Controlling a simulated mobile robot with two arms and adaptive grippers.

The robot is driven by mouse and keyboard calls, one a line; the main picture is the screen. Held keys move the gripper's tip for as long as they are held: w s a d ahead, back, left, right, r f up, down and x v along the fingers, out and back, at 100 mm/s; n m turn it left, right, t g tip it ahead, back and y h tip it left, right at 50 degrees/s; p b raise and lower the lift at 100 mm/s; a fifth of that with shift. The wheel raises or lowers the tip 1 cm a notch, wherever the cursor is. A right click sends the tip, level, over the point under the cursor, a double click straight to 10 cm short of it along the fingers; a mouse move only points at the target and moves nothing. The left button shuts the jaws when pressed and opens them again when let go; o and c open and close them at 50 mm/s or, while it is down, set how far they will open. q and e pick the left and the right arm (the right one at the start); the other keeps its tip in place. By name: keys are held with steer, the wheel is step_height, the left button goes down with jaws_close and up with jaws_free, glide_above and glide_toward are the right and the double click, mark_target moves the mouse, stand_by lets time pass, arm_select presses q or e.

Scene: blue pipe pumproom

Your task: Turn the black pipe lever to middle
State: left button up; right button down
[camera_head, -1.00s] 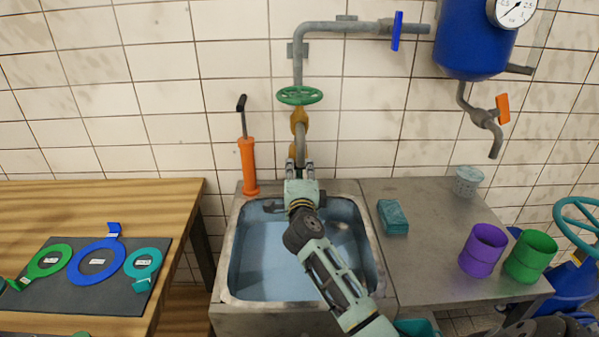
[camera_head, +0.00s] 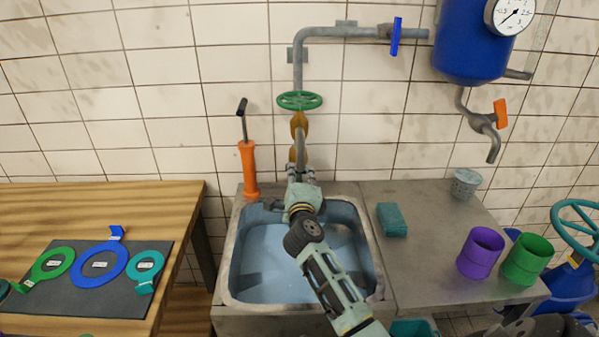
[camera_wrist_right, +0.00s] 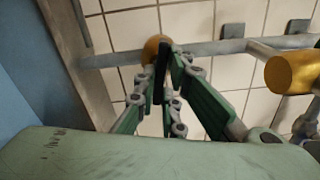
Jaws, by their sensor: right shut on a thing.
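My right gripper (camera_head: 301,174) reaches over the sink to the pipe below the green handwheel. In the right wrist view, its green-padded fingers (camera_wrist_right: 168,85) are shut on the black lever (camera_wrist_right: 161,72), a narrow dark strip between them. The lever runs up to a brass valve body (camera_wrist_right: 155,47) on a grey pipe. In the head view the gripper and wrist hide the lever, so its angle cannot be told there. My left gripper is not in view.
The sink (camera_head: 232,282) lies under my arm. A green handwheel (camera_head: 299,100) sits above the gripper, and an orange hand pump (camera_head: 248,168) stands left of it. A sponge (camera_head: 391,219) and purple cup (camera_head: 480,253) are on the right counter. The wooden table (camera_head: 100,205) is left.

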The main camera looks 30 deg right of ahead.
steer(key=shift+f+m+p, duration=0.1)
steer(key=shift+m+p, duration=0.75)
steer(key=shift+m, duration=2.15)
steer(key=c, duration=1.8)
jaws_free()
steer(key=shift+c, duration=0.2)
steer(key=shift+s+a, duration=0.1)
steer(key=v, duration=1.2)
